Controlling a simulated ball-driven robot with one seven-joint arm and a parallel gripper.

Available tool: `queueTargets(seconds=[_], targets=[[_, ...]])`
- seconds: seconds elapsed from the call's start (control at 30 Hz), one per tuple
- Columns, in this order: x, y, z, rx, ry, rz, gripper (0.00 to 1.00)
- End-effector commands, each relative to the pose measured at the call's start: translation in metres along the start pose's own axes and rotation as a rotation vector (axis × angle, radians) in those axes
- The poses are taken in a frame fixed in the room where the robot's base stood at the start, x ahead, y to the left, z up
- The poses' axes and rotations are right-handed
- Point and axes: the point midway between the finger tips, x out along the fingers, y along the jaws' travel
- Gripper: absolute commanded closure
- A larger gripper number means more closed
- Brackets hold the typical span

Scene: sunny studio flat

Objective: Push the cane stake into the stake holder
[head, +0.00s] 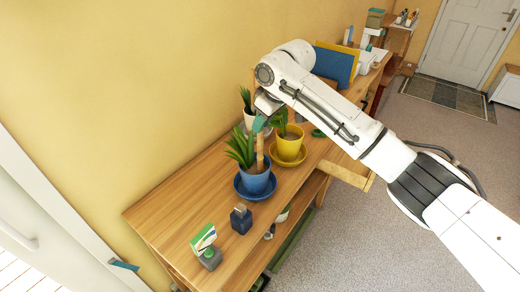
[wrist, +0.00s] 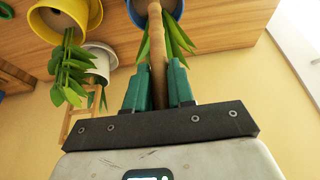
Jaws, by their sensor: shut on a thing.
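My gripper (head: 261,125) is above the blue pot (head: 256,183), which holds a spiky green plant and sits on a blue saucer. Its teal fingers (wrist: 158,88) are shut on the tan cane stake (wrist: 155,50). The stake also shows in the head view (head: 260,153), running down from the fingers into the pot, roughly upright. The blue pot (wrist: 135,12) is at the top of the wrist view. The stake's lower end is hidden by the pot, and I cannot make out a separate stake holder there.
A yellow pot (head: 290,147) on a yellow saucer stands close behind, right of the blue pot. A white pot (head: 249,121) is near the wall. A dark blue box (head: 241,220) and a grey holder with a card (head: 209,257) are in front on the wooden bench (head: 165,222).

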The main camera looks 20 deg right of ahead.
Motion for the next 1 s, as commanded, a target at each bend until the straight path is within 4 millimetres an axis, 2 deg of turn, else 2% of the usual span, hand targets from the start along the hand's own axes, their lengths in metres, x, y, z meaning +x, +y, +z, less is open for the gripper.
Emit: queueTargets(seconds=[1.0], targets=[[-0.044, 0.000, -0.019, -0.001, 0.000, 0.000, 1.00]])
